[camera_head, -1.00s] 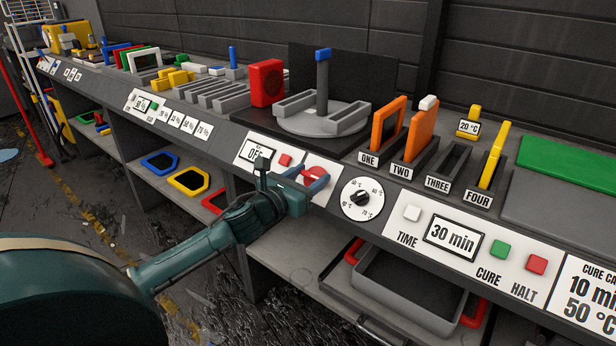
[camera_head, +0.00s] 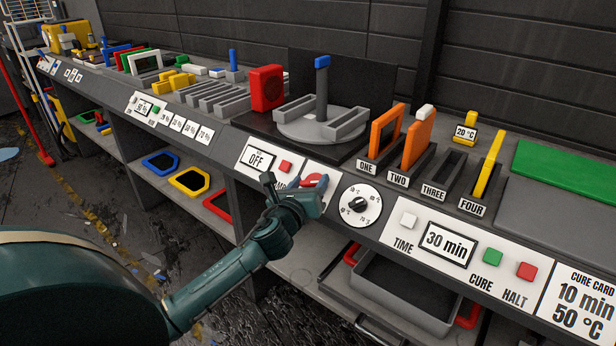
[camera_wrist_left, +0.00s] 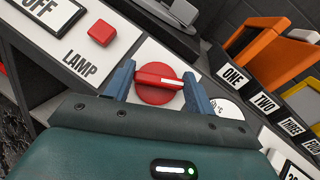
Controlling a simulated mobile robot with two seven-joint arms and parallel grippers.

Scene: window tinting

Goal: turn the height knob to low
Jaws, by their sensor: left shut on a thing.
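The red round knob (camera_head: 315,180) with a white pointer bar sits on a white plate on the bench's sloped front, right of the lamp panel. In the left wrist view the knob (camera_wrist_left: 152,94) lies between the blue fingers, and its pointer bar runs nearly level across the picture. My left gripper (camera_head: 313,186) is shut on this knob, one finger on each side. The plate's lettering is mostly hidden behind the gripper, so I cannot read the setting. My right gripper is not in view.
Left of the knob are an OFF display (camera_head: 257,160) and a red LAMP button (camera_head: 285,167). A black temperature dial (camera_head: 360,206) is close on the right. A turntable (camera_head: 303,127) with a blue-topped post stands behind. Grey trays (camera_head: 408,290) lie on the shelf below.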

